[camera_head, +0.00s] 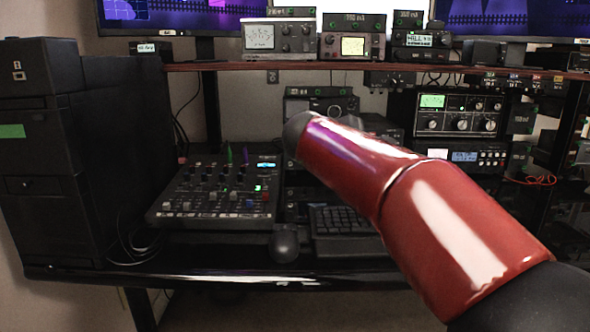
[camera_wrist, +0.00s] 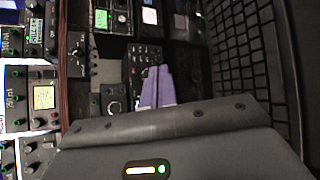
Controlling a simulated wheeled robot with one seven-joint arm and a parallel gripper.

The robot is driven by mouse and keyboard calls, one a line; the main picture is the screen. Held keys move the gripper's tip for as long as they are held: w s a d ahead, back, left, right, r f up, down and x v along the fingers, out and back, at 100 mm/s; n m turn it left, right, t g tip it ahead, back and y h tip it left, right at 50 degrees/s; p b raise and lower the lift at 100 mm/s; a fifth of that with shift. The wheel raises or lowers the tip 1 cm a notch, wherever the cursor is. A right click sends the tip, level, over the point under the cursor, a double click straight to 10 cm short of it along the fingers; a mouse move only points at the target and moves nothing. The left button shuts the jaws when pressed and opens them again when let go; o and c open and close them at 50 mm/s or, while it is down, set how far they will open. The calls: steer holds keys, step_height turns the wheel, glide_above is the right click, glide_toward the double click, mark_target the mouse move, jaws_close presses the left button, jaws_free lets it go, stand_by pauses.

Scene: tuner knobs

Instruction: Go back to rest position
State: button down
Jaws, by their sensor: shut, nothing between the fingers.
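My gripper (camera_wrist: 157,72) shows in the wrist view as two pale purple fingers close together, shut and empty. Its tips are in front of a small black device (camera_wrist: 143,58), apparently without touching, though the gap is hard to judge. In the head view my red arm reaches up and left across the desk, and the gripper is hidden behind it. A black tuner with large round knobs (camera_head: 458,116) stands on the desk right of the arm.
A mixer (camera_head: 215,200) and a mouse (camera_head: 284,243) lie left of my arm. The keyboard (camera_head: 341,219) is partly behind the arm; it also shows in the wrist view (camera_wrist: 240,50). A shelf (camera_head: 235,66) with several radios spans above. A black tower (camera_head: 40,160) stands left.

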steer(key=s+d+f+m+g+y, duration=0.1)
steer(key=s+f+m, duration=0.1)
steer(key=s, duration=0.3)
steer(key=s+d+f+m+g+y, duration=0.1)
steer(key=s+f+m, duration=0.1)
steer(key=s+f, duration=0.3)
steer(key=s+d+f+m+g+y, duration=0.1)
steer(key=s+f+m+y, duration=0.1)
steer(key=s+f, duration=0.2)
steer(key=shift+s+f, duration=0.15)
steer(key=shift+s, duration=1.25)
steer(key=s+a+f+m+g+y, duration=0.1)
steer(key=s+a+f+m+y, duration=0.2)
steer(key=s+f, duration=1)
steer(key=s+m+y, duration=0.2)
steer(key=m, duration=0.3)
steer(key=shift+f+y+b, duration=0.25)
steer(key=shift+y+b, duration=0.05)
steer(key=shift+y, duration=0.1)
